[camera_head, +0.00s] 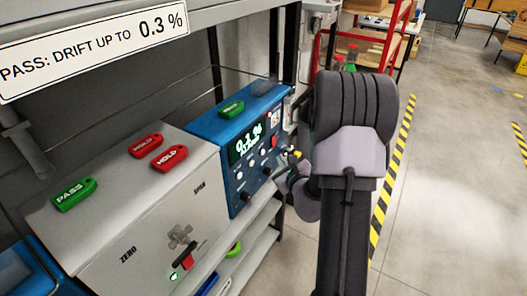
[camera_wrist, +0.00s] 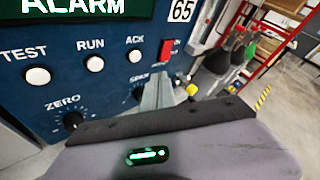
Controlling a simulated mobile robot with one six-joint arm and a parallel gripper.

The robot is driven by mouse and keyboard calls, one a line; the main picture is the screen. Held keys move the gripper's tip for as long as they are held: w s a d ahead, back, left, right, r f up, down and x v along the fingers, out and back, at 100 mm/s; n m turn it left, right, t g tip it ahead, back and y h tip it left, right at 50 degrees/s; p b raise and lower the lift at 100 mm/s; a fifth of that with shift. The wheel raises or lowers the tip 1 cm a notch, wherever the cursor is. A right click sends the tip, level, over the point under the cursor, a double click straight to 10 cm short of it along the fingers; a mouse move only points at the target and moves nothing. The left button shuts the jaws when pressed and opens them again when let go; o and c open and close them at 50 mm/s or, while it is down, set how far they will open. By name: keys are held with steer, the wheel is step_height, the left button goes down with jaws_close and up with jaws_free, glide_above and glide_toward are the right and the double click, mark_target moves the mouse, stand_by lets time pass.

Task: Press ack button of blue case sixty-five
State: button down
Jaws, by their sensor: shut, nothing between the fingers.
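The blue case (camera_head: 212,120) stands on the bench with a lit green display (camera_head: 247,143); in the wrist view its front panel (camera_wrist: 70,65) fills the left. The display there reads ALARM (camera_wrist: 88,8), and a white label reads 65 (camera_wrist: 181,10). The white round ACK button (camera_wrist: 135,56) sits below its ACK lettering, right of the RUN button (camera_wrist: 97,63) and TEST button (camera_wrist: 38,76). My gripper (camera_wrist: 160,84) is shut and empty, its tips below and right of the ACK button. I cannot tell whether they touch the panel. In the head view my arm largely hides the gripper.
A red switch (camera_wrist: 168,48) sits close to the right of ACK. A ZERO knob (camera_wrist: 73,120) is lower left. A grey case (camera_head: 130,215) stands beside the blue one, with green PASS (camera_head: 75,194) and red HOLD (camera_head: 172,157) tags on top. Open floor lies right.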

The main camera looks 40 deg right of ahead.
steer(key=shift+w+a, duration=0.35)
steer(key=shift+w, duration=0.4)
steer(key=shift+w+a, duration=0.3)
steer(key=shift+w, duration=0.4)
steer(key=shift+w, duration=0.1)
stand_by(0.9)
steer(key=shift+w+a+p, duration=0.15)
steer(key=shift+w+p, duration=0.15)
steer(key=shift+w+a, duration=0.15)
steer(key=shift+w, duration=0.25)
stand_by(0.5)
steer(key=shift+s, duration=0.15)
steer(key=shift+s+d, duration=0.3)
steer(key=shift+s, duration=0.35)
steer(key=s, duration=0.1)
steer(key=s+d, duration=0.1)
steer(key=s, duration=0.1)
steer(key=s+d+b, duration=0.1)
steer(key=shift+s, duration=0.3)
